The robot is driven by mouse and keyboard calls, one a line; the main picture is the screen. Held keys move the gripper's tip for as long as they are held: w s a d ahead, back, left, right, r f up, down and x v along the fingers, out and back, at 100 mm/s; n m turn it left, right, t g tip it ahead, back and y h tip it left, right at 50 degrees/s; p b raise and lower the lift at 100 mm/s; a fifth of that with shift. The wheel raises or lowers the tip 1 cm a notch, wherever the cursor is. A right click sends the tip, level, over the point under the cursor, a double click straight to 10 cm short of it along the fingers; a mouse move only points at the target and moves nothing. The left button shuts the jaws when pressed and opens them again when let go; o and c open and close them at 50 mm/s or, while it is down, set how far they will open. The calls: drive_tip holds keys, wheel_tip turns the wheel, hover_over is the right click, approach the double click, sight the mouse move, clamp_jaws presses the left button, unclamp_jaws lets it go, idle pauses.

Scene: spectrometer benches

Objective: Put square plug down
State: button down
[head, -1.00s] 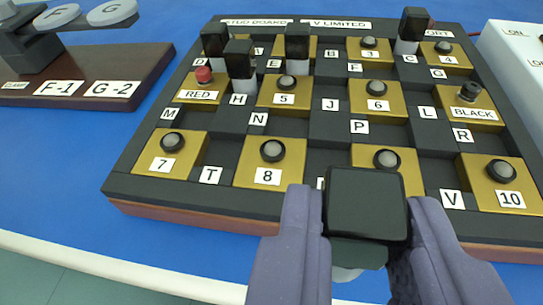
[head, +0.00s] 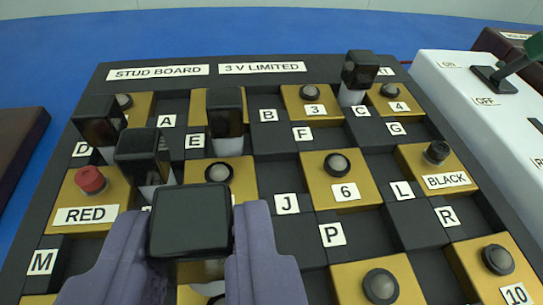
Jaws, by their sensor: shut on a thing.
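My gripper (head: 188,240) is shut on a square plug (head: 190,215) with a dark, flat square top and a pale lower part. The gripper holds it over the left-centre of the stud board (head: 285,235), just below gold pad 5 in the picture. The plug and fingers hide the N and H labels and most of pad 8. I cannot tell how high the plug's lower end is above the board.
Other black-topped plugs stand near D (head: 100,122), near RED (head: 145,160), beside E (head: 227,112) and near C (head: 358,72). A red stud (head: 90,180) is at left. Dark squares by J and P are bare. A white switch box (head: 480,120) borders the right.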

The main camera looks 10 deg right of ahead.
drive_tip(key=shift+w+d, duration=0.2)
drive_tip(key=shift+w, duration=0.4)
drive_tip(key=f, duration=0.1)
drive_tip(key=f+b, duration=0.2)
drive_tip(key=f, duration=0.1)
drive_tip(key=shift+w+d, duration=0.25)
drive_tip(key=shift+w, duration=0.1)
drive_tip(key=shift+r, duration=0.15)
drive_tip(key=shift+a, duration=0.1)
drive_tip(key=c, duration=0.9)
unclamp_jaws()
drive_tip(key=shift+c, duration=0.2)
